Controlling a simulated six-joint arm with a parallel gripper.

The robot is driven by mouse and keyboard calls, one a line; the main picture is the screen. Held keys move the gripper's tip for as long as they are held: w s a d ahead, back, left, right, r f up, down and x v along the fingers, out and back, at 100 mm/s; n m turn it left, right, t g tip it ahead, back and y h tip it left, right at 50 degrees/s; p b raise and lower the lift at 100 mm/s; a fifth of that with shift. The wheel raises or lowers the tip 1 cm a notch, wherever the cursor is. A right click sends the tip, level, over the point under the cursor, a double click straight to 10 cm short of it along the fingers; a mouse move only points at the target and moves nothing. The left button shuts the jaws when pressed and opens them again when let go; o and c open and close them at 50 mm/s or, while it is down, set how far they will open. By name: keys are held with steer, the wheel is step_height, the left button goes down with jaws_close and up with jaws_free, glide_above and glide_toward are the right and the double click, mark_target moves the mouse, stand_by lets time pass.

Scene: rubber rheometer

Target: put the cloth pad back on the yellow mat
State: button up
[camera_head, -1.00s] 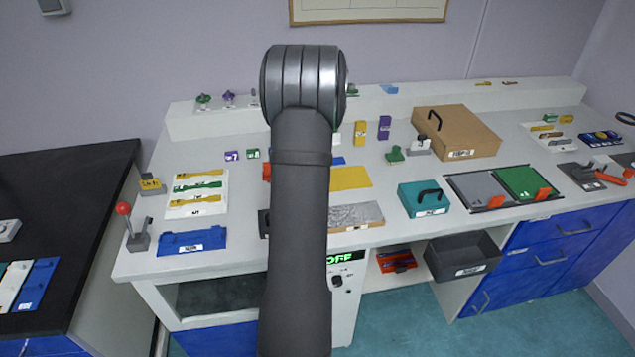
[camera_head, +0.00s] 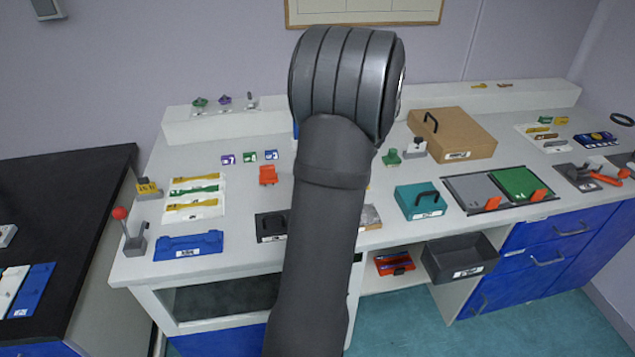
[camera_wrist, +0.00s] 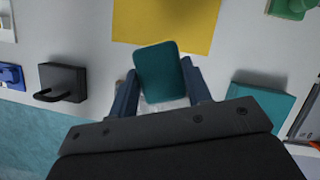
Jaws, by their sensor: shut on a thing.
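The teal cloth pad (camera_wrist: 161,68) is held between the two blue fingers of my gripper (camera_wrist: 158,76) in the wrist view. The yellow mat (camera_wrist: 168,20) lies flat on the white worktop, just beyond the pad at the top of the wrist view. In that view the pad's far edge shows close to the mat's near edge; its height above the worktop is hard to tell. In the head view my arm hides the gripper, the pad and nearly all of the mat.
A teal box with a black handle (camera_head: 420,203) stands to the right, and a black block (camera_head: 270,227) to the left. A silver plate (camera_wrist: 172,104) shows under my fingers. A green knobbed piece (camera_head: 391,158) sits beyond to the right. Bare worktop flanks the mat.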

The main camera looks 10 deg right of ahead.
steer(key=w+a+f, duration=0.4)
steer(key=w+a, duration=0.1)
steer(key=w+a+f, duration=0.2)
steer(key=w+a, duration=0.1)
steer(key=shift+f, duration=2.3)
steer(key=shift+s+d+f, duration=0.1)
steer(key=shift+f, duration=0.05)
steer(key=o, duration=1)
steer(key=shift+c, duration=0.2)
steer(key=v, duration=1.2)
